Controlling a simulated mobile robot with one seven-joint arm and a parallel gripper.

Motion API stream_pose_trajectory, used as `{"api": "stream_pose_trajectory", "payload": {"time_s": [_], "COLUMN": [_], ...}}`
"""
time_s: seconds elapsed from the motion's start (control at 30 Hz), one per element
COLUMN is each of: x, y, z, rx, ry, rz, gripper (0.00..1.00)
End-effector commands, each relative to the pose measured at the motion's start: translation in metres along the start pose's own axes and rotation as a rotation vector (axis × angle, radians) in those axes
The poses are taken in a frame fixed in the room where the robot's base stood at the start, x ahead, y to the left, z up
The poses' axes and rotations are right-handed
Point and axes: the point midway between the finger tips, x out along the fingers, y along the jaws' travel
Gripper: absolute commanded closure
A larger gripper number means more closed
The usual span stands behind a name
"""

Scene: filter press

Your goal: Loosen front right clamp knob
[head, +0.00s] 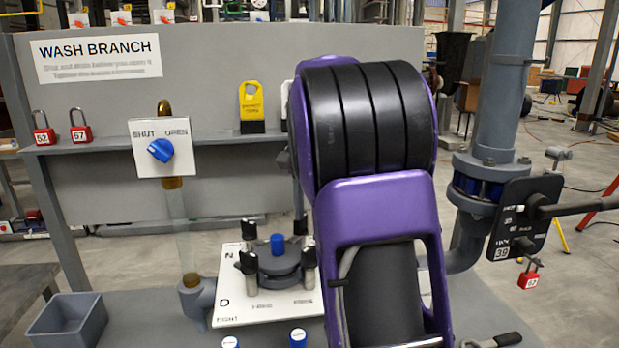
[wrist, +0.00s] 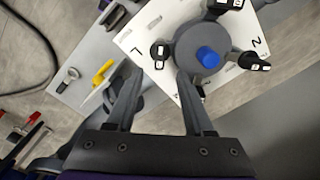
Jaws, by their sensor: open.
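In the head view a dark round cover with a blue centre cap (head: 278,243) sits on a white plate (head: 235,313), ringed by black clamp knobs. The front right clamp knob (head: 308,256) stands upright beside my purple arm. In the wrist view the cover (wrist: 203,50) shows from above. My gripper (wrist: 160,76) is open and empty. One black knob (wrist: 160,51) lies just beyond the fingertips, and another is partly hidden by the right finger. I cannot tell for sure which of these is the front right one. My arm hides the gripper in the head view.
A wash branch panel with a blue shut/open valve knob (head: 160,150) stands at the left. A grey bin (head: 67,320) is at the front left. A pipe with a tagged black lever plate (head: 525,217) stands at the right. A yellow handle (wrist: 104,71) lies left of the fingers.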

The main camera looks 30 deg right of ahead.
Motion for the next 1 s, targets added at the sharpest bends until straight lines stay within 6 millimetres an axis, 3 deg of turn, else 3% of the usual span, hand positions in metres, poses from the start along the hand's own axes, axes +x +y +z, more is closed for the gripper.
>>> {"api": "stream_pose_trajectory", "payload": {"time_s": [0.2,0.4,1.0], "x": [-0.052,-0.077,-0.084], "y": [0.0,0.0,0.0], "z": [-0.001,-0.001,0.0], "rx": [0.002,0.002,0.001], "ry": [0.003,0.001,0.0], "rz": [-0.003,-0.001,0.0], "gripper": [0.47,0.47,0.47]}}
